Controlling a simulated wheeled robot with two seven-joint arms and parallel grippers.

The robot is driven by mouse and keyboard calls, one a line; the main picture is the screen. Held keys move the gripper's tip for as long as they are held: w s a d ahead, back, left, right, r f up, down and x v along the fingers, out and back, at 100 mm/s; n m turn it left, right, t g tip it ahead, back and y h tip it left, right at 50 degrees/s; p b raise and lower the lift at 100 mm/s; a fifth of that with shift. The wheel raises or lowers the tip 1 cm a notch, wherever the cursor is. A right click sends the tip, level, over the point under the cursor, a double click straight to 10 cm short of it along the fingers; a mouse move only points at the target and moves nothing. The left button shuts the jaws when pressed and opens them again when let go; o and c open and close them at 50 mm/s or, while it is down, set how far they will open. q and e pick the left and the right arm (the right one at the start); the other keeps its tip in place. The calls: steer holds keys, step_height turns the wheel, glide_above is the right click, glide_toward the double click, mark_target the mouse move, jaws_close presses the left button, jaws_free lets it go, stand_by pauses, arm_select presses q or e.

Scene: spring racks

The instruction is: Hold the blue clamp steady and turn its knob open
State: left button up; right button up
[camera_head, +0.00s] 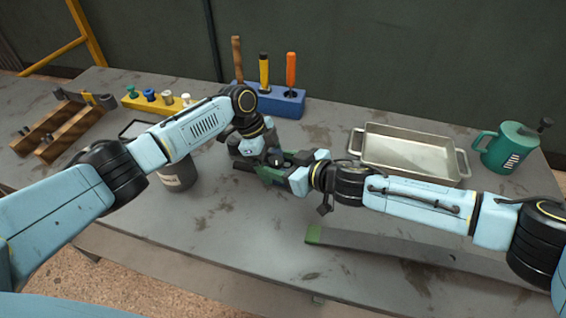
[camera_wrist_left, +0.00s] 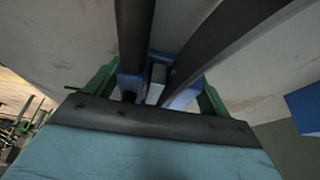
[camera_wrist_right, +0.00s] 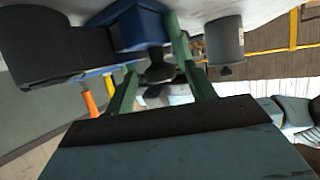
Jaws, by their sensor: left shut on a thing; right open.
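The blue clamp shows in the left wrist view (camera_wrist_left: 185,97) between my left gripper's green fingers, and in the right wrist view its blue body (camera_wrist_right: 137,30) lies just beyond my right fingertips. My left gripper (camera_wrist_left: 155,78) is shut on the clamp. My right gripper (camera_wrist_right: 152,55) is open, with its green fingers on either side of the clamp's dark knob (camera_wrist_right: 160,72); I cannot tell whether they touch it. In the head view my right gripper (camera_head: 272,173) meets the left one near the table's middle, and the two hide most of the clamp.
A dark can (camera_head: 178,176) stands left of the grippers. Behind is a blue tool block (camera_head: 282,104) with upright handles. A metal tray (camera_head: 460,175) and green oil can (camera_head: 508,150) stand right. Wooden racks (camera_head: 45,135) lie left.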

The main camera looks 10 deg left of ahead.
steer(key=c, duration=1)
steer(key=shift+o, duration=0.2)
steer(key=shift+n+g, duration=0.4)
steer(key=shift+g, duration=0.1)
steer(key=shift+w+n+g+y, duration=0.2)
steer(key=shift+n+g+y, duration=0.05)
steer(key=shift+n+g, duration=0.7)
steer(key=shift+w+n+g+y, duration=0.2)
steer(key=shift+n+g, duration=0.6)
steer(key=shift+g, duration=0.25)
steer(key=shift+w+n+g+y, duration=0.2)
steer(key=shift+n+g+y, duration=0.05)
steer(key=shift+n+g, duration=0.7)
steer(key=shift+g, duration=0.25)
steer(key=shift+d, duration=0.1)
steer(key=o, duration=1)
steer(key=shift+c, duration=0.2)
